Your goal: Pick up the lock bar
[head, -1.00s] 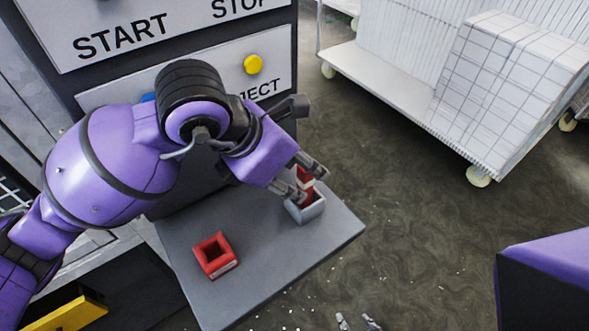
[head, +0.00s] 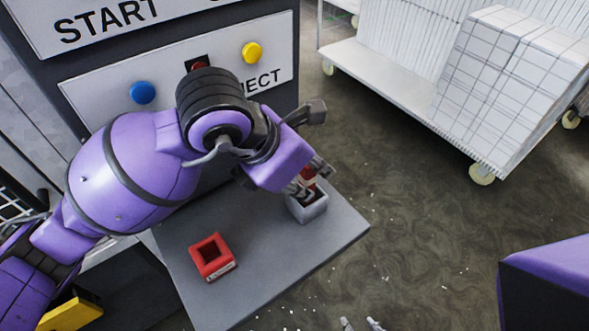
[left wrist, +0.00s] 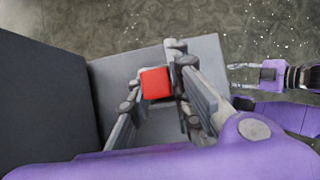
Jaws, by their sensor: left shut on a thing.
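The lock bar (head: 309,172) is red with a pale band, and it stands at the grey open-topped holder (head: 307,210) on the grey shelf. My left gripper (head: 307,184) is above the holder and shut on the bar's upper part. In the left wrist view the bar's red square end (left wrist: 156,83) sits between the fingers. The bar's lower part is hidden by the fingers and the holder wall, so I cannot tell how deep it sits. My right gripper (head: 360,324) shows only its fingertips at the bottom edge, apart and empty.
A red square open-topped box (head: 212,257) sits on the grey shelf (head: 255,265) left of the holder. Behind is the press panel with blue (head: 142,93), red and yellow (head: 252,52) buttons. A white cart (head: 400,90) stands at the back right. The floor between is clear.

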